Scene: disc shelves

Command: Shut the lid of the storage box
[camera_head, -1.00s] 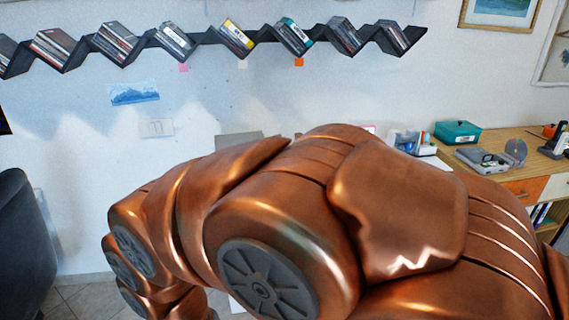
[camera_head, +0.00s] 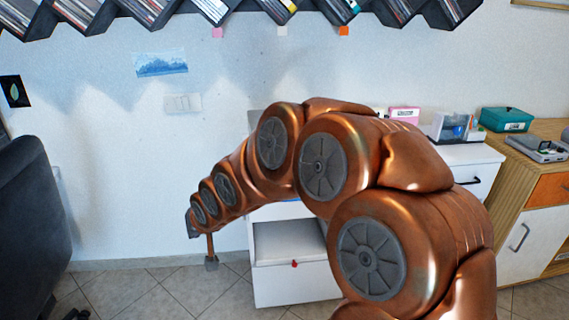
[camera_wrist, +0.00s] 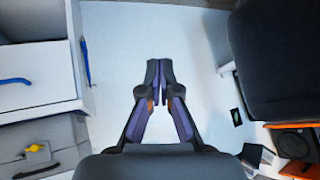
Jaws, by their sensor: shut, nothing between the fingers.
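No box with a clearly raised lid shows, and I cannot tell for sure which thing is the storage box. A teal box (camera_head: 507,119) with a label stands on the wooden desk at the right and looks closed. A smaller pink box (camera_head: 404,115) stands on the white unit behind my arm, partly hidden. My gripper (camera_wrist: 158,75) is shut and empty in the wrist view, over a pale surface. In the head view my arm reaches to the left, well away from both boxes, and its end is small and unclear.
A white drawer unit (camera_head: 297,287) stands below my arm; blue handles (camera_wrist: 15,81) show in the wrist view. A dark chair (camera_head: 30,225) is at the left. The wooden desk (camera_head: 545,130) is at the right. Zigzag disc shelves hang above. Tiled floor (camera_head: 170,290) is clear.

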